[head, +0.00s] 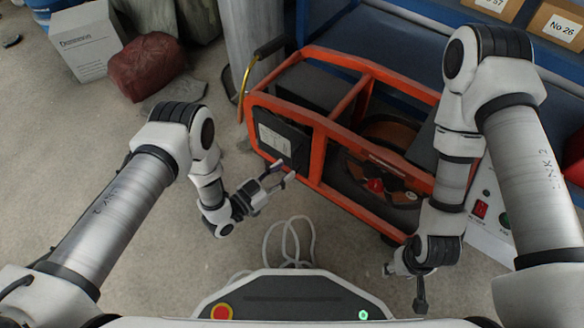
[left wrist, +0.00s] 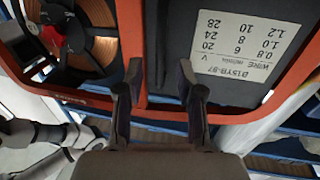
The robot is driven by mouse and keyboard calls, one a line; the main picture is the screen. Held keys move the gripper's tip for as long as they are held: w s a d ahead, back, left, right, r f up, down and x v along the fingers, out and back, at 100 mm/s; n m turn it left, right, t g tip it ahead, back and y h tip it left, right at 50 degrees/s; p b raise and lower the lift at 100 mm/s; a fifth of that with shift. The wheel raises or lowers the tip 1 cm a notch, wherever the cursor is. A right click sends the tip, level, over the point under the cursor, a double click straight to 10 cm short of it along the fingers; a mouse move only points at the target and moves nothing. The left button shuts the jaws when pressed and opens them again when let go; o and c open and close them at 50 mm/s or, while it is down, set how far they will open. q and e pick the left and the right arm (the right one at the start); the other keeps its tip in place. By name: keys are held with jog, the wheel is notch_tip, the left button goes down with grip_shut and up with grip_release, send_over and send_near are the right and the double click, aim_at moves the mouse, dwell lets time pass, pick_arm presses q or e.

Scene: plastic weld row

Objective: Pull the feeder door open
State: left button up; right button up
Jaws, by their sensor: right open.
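The wire feeder is an orange-framed machine (head: 322,130) on the floor in the head view. Its dark door panel (head: 296,142) carries a white label and sits in the left end of the frame. It also fills the upper right of the left wrist view (left wrist: 195,32), label upside down. I see no clear gap around the door. My left gripper (head: 283,172) is open at the door's lower right edge, its fingers (left wrist: 158,78) apart; I cannot tell whether they touch it. My right gripper (head: 404,285) is open and empty, below the feeder's right end.
A wire spool (head: 375,188) sits inside the frame, right of the door. A white box (head: 88,42) and a dark red sack (head: 146,66) lie back left.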

aim_at(293, 164)
pick_arm(q)
jog(key=b+x, duration=0.1)
jog(key=x, duration=0.3)
jog(key=shift+w+d+f, duration=0.1)
jog(key=shift+w+d, duration=0.1)
jog(key=shift+d, duration=0.05)
grip_shut()
jog(key=shift+s+a, duration=0.1)
jog(key=shift+a, duration=0.1)
